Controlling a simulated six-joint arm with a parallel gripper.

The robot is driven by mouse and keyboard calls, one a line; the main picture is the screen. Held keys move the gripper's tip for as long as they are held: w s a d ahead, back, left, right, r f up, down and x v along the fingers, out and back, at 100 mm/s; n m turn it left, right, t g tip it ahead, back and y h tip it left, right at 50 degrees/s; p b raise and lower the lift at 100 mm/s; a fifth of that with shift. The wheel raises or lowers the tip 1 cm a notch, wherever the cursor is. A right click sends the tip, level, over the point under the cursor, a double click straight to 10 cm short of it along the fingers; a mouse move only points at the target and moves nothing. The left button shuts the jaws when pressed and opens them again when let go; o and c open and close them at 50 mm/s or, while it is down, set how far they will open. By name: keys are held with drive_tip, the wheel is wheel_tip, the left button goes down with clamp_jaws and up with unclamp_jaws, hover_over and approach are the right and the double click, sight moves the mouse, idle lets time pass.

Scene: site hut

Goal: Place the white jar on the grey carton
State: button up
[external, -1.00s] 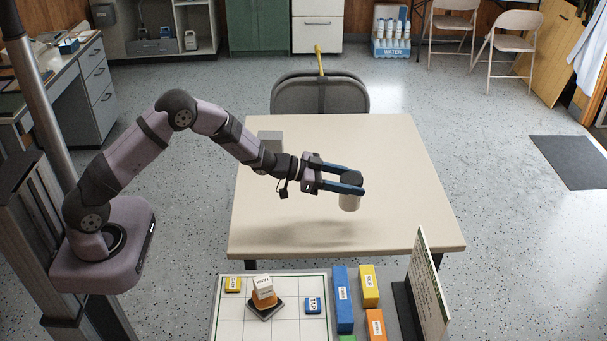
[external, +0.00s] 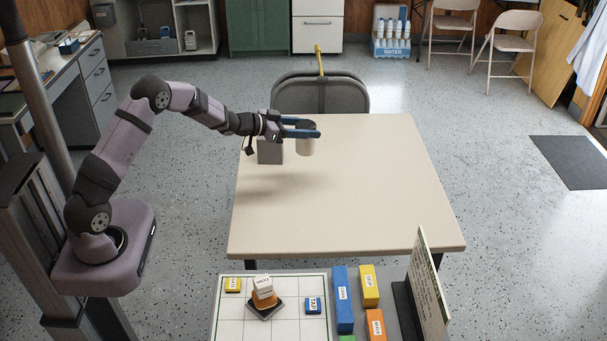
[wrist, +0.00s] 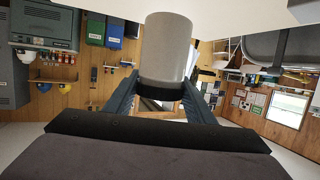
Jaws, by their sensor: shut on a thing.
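The white jar (external: 307,147), a pale cylinder with a dark top, is held upright between the fingers of my gripper (external: 312,128). In the wrist view the jar (wrist: 167,48) stands between both fingers (wrist: 160,90), which are shut on it. The jar is in the air over the far part of the table. The grey carton (external: 270,153) stands on the table at its far left, just left of the jar in the picture. My gripper's wrist partly covers the carton's top. The jar and the carton look apart.
The beige table (external: 350,205) is otherwise clear. A dark folding chair (external: 320,95) stands behind its far edge. In front are a board (external: 240,315) with small blocks, several coloured blocks (external: 343,300) and an upright panel (external: 428,285).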

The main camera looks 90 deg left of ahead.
drive_tip(key=s+a+r+n+g+y, duration=0.1)
drive_tip(key=s+a+r, duration=0.2)
drive_tip(key=s+a, duration=0.3)
drive_tip(key=s+a+r+n+g+y, duration=0.1)
drive_tip(key=s+a+r+n+y, duration=0.1)
drive_tip(key=s+a+r, duration=0.2)
drive_tip(key=s+a, duration=0.2)
drive_tip(key=a, duration=0.2)
drive_tip(key=shift+a+r+y, duration=0.3)
drive_tip(key=shift+b, duration=0.3)
drive_tip(key=shift+f, duration=0.1)
drive_tip(key=shift+f+b, duration=0.45)
drive_tip(key=shift+f, duration=4.45)
drive_tip(key=shift+f, duration=0.2)
drive_tip(key=o, duration=1.3)
